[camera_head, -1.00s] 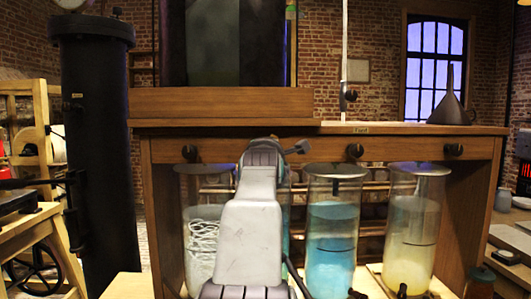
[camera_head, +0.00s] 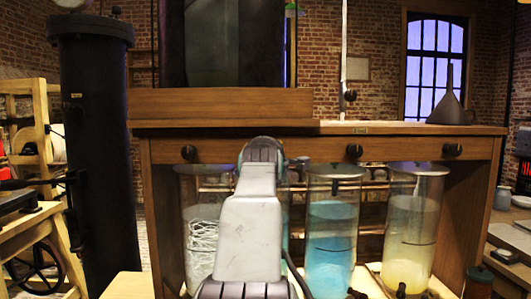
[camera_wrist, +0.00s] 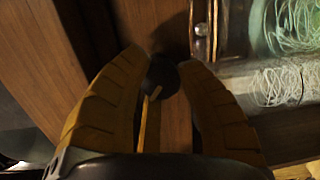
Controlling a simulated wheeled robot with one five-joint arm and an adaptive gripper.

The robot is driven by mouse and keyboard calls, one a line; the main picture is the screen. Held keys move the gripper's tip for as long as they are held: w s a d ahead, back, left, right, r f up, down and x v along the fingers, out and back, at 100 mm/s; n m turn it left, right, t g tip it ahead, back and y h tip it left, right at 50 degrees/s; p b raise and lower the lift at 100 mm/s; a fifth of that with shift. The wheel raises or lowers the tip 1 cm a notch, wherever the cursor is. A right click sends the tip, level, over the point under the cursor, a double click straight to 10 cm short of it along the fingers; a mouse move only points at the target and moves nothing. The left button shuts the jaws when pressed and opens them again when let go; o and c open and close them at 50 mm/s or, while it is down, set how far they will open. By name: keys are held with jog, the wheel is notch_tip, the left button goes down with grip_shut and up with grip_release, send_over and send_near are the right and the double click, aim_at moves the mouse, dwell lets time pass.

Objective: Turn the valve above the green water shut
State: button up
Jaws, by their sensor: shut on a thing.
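In the wrist view my gripper (camera_wrist: 162,66) has its two yellow fingers closed on either side of a round black valve knob (camera_wrist: 161,77). The knob sits on a brown wooden face, and a thin yellowish strip shows just below it. In the head view my arm hides this knob and most of the jar behind it. Only a teal-green sliver of that jar's water (camera_head: 285,215) shows at the arm's right edge. Other black valve knobs are on the table's front board: one at the left (camera_head: 188,153), one over the blue water (camera_head: 354,151) and one over the yellow water (camera_head: 452,150).
Glass jars stand under the table (camera_head: 400,130): one with white strands (camera_head: 200,235), one with blue water (camera_head: 330,245), one with yellowish water (camera_head: 408,240). A tall black cylinder (camera_head: 95,150) stands at left. A dark funnel (camera_head: 449,105) is on the tabletop.

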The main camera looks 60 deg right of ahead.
jog(key=o, duration=1.2)
jog(key=v, duration=1.1)
jog(key=shift+s+a, duration=0.2)
jog(key=shift+a, duration=0.2)
